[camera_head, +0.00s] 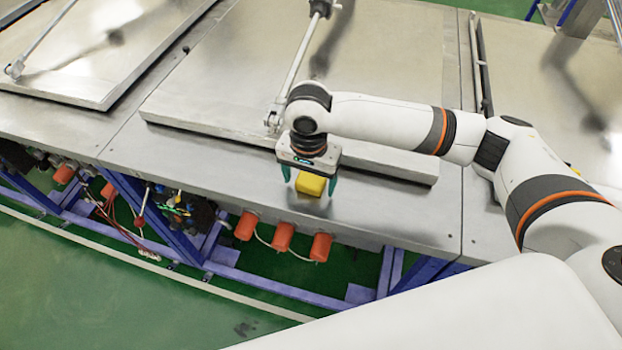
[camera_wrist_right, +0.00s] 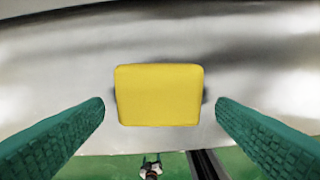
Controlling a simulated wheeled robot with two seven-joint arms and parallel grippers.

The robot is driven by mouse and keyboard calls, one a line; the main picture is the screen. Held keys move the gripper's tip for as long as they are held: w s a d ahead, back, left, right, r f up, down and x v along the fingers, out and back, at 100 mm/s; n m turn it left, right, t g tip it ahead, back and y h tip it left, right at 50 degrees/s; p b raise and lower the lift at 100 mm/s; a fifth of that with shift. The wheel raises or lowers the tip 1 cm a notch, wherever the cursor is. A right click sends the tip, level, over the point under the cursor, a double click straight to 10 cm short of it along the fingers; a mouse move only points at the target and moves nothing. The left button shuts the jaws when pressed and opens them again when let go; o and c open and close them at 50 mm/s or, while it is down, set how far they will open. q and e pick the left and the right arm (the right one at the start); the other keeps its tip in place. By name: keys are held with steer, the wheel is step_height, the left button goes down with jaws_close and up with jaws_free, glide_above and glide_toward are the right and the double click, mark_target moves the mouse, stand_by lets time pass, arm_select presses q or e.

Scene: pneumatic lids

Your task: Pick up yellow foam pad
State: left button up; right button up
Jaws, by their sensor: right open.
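The yellow foam pad (camera_head: 310,184) lies on the metal table top near its front edge. In the right wrist view the pad (camera_wrist_right: 159,95) is a yellow block with rounded corners, lying between the two green fingers with a gap on each side. My right gripper (camera_head: 309,183) is open and points down over the pad, one finger to each side of it. The same gripper (camera_wrist_right: 160,118) shows its ridged green fingers in the right wrist view, apart from the pad. My left gripper is not in view.
A raised metal lid (camera_head: 380,160) with a rod (camera_head: 302,50) attached lies just behind the pad. Another lid (camera_head: 90,50) is at the upper left. Orange cylinders (camera_head: 283,236) and a blue frame (camera_head: 185,232) sit below the table's front edge. Bare table (camera_head: 400,208) is free right of the pad.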

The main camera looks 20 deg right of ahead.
mark_target(309, 183)
steer(key=shift+w, duration=0.1)
steer(key=shift+c, duration=0.2)
steer(key=c, duration=1)
step_height(309, 183, up, 10)
steer(key=shift+r+b, duration=0.1)
steer(key=shift+b, duration=0.4)
